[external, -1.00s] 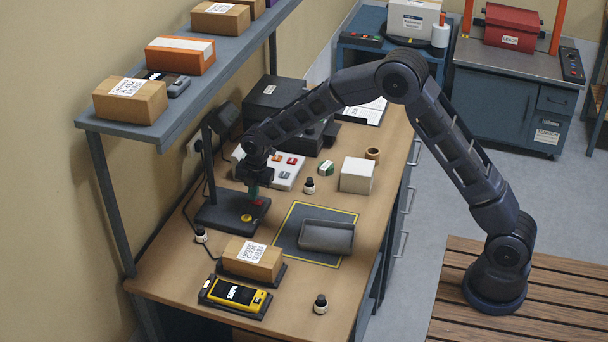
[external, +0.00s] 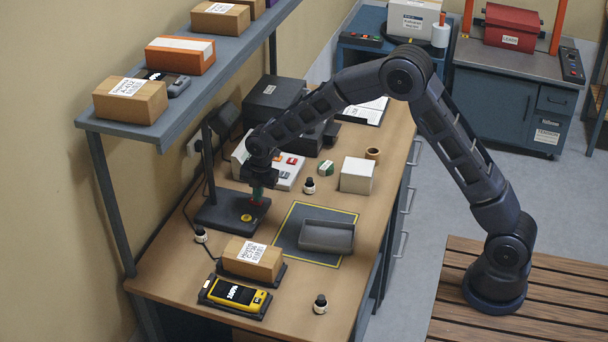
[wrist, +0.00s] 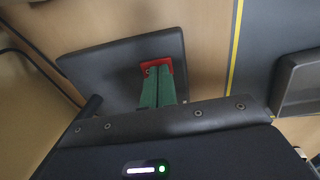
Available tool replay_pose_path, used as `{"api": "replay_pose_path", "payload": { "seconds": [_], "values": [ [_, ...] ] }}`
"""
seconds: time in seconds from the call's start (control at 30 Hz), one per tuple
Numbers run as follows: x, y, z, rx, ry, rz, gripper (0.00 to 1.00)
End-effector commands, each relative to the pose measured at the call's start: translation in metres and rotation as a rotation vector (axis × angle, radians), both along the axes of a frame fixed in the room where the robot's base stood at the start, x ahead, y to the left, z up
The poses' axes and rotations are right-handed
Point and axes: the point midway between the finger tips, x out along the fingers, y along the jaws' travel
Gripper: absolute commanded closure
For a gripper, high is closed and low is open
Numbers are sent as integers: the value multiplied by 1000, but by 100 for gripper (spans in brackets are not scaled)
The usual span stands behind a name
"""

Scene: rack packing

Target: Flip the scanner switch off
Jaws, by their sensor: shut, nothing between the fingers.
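The scanner stand has a dark flat base (external: 222,218) with a post and a black head (external: 225,116) above it. A red switch (external: 266,202) sits at the base's right side, with a round yellow button (external: 246,217) nearer the front. My gripper (external: 257,197) is shut and empty, its green fingertips down at the red switch and partly covering it. In the wrist view the green fingers of my gripper (wrist: 158,75) overlap the red switch (wrist: 168,67) on the dark base (wrist: 105,70). I cannot tell whether they touch it, nor which way the switch is set.
A grey tray (external: 326,237) on a yellow-edged mat (external: 290,229), a labelled carton (external: 253,261) and a yellow handheld device (external: 237,294) stand in front. The shelf (external: 190,105) overhangs the left side.

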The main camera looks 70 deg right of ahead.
Motion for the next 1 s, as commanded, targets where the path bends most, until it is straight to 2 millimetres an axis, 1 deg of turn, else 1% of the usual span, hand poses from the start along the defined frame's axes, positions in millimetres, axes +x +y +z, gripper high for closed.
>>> {"api": "replay_pose_path", "payload": {
  "seconds": [0.23,0.37,0.47,0.8,1.0],
  "values": [
    [0,0,2,0,-1,0,100],
    [-1,0,12,0,-2,0,100],
    [-2,0,27,0,-4,0,100],
    [-11,0,93,0,-3,0,100],
    [-14,0,123,-1,-2,0,100]
  ]
}}
